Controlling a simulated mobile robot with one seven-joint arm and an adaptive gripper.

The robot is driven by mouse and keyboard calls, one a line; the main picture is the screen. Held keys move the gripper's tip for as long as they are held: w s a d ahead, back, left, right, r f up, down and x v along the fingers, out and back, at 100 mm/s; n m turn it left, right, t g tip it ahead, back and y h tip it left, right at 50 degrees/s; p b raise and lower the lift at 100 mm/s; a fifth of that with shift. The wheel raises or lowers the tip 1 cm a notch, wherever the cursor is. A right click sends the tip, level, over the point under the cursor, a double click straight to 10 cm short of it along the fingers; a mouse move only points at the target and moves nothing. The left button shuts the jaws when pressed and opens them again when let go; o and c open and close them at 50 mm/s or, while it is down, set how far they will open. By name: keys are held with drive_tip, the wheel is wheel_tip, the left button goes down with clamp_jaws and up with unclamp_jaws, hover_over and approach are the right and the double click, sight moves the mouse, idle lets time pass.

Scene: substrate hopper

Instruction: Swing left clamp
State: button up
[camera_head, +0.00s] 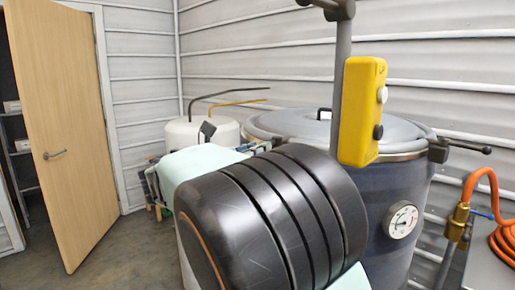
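A large dark vessel (403,189) with a grey domed lid (390,133) stands at centre right; the lid appears to be down. A dark clamp (457,146) with a bar handle sticks out at the right of the lid rim. At the left of the rim, a small dark piece (249,147) shows just above my arm; it may be the left clamp, but most of that side is hidden. My black and pale green arm fills the lower middle and blocks the vessel's front left. My gripper cannot be seen.
A yellow push-button box (362,112) hangs from a grey post before the lid. A round gauge (402,221) is on the vessel front. A white tank (188,133) stands behind left. An orange hose (490,180) is at right. A wooden door (62,120) stands open beside bare floor.

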drive_tip(key=shift+w+d, duration=0.25)
drive_tip(key=shift+w, duration=0.05)
drive_tip(key=shift+c, duration=0.4)
clamp_jaws()
